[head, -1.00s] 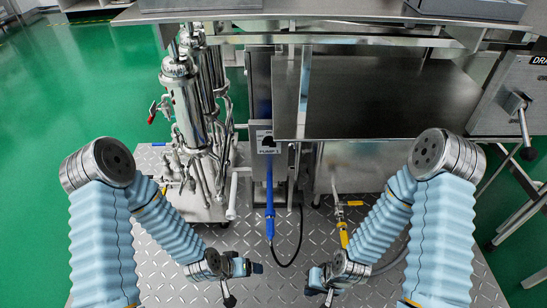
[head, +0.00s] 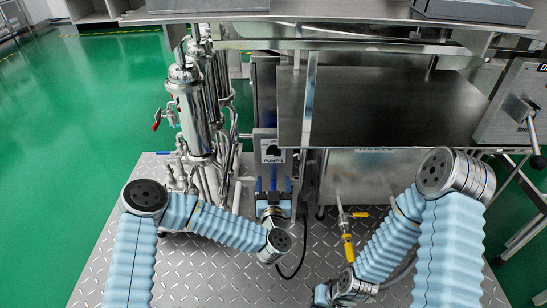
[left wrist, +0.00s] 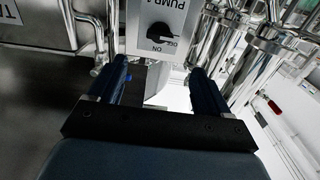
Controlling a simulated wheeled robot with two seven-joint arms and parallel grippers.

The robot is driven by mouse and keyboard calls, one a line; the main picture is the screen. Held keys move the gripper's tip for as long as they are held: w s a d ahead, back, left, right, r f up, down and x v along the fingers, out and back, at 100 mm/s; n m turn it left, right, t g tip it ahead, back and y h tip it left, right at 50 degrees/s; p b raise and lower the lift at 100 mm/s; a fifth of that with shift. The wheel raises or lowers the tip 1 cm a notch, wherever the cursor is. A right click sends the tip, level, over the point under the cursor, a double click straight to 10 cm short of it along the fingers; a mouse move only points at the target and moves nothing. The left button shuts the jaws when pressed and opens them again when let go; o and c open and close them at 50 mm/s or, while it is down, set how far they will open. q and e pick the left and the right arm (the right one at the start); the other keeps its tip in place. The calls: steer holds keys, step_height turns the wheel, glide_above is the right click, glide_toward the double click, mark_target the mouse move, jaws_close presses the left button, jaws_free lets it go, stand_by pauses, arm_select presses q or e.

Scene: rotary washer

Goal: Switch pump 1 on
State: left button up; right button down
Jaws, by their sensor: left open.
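The pump 1 switch is a black rotary knob on a white plate marked "PUMP 1" (head: 271,158), on the post under the steel table in the head view. In the left wrist view the knob (left wrist: 160,29) appears upside down, with "ON" beside it and a second word too small to read. I cannot tell its setting. My left gripper (head: 273,184) is open and empty, just below the plate and pointing towards it. In the left wrist view its two fingers (left wrist: 160,80) are apart, short of the knob. My right gripper (head: 325,293) is low at the bottom edge, its jaws unclear.
Steel pipes and a cylindrical filter (head: 188,105) stand close left of the switch. The steel table (head: 390,110) overhangs to the right. A yellow-handled valve (head: 347,247) is below it. A box with a lever (head: 515,105) is at the far right.

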mark_target(273, 155)
arm_select(q)
steer(key=w, duration=1.3)
steer(key=shift+s, duration=0.1)
steer(key=c, duration=1)
steer(key=shift+c, duration=0.2)
